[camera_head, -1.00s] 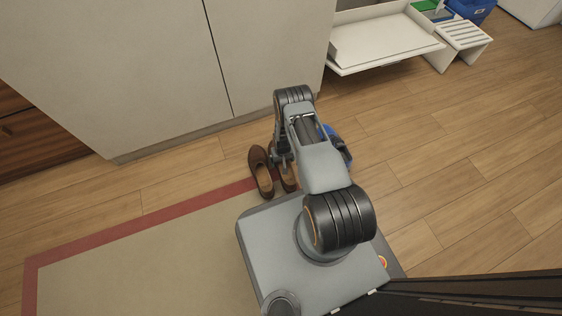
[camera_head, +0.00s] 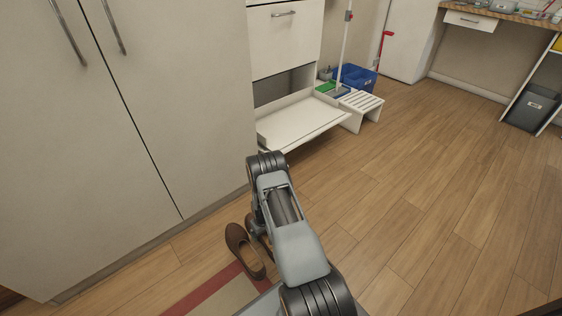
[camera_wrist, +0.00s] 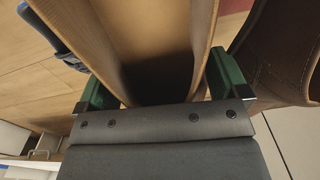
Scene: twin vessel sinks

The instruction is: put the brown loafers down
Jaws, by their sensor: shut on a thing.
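The brown loafers are a pair with tan insides. In the head view one loafer (camera_head: 240,252) shows fully, left of my arm near the red mat border; the other (camera_head: 262,240) is mostly hidden behind my arm. In the wrist view my gripper (camera_wrist: 160,82) has its green fingers on both sides of one loafer (camera_wrist: 117,40), shut on it. The second loafer (camera_wrist: 285,50) is at the right of that view, beside the held one. I cannot tell whether the soles touch the floor.
Pale cabinet doors (camera_head: 150,90) rise at the left. A red-bordered mat (camera_head: 205,290) lies at the bottom. Wooden floor (camera_head: 430,170) is clear at right.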

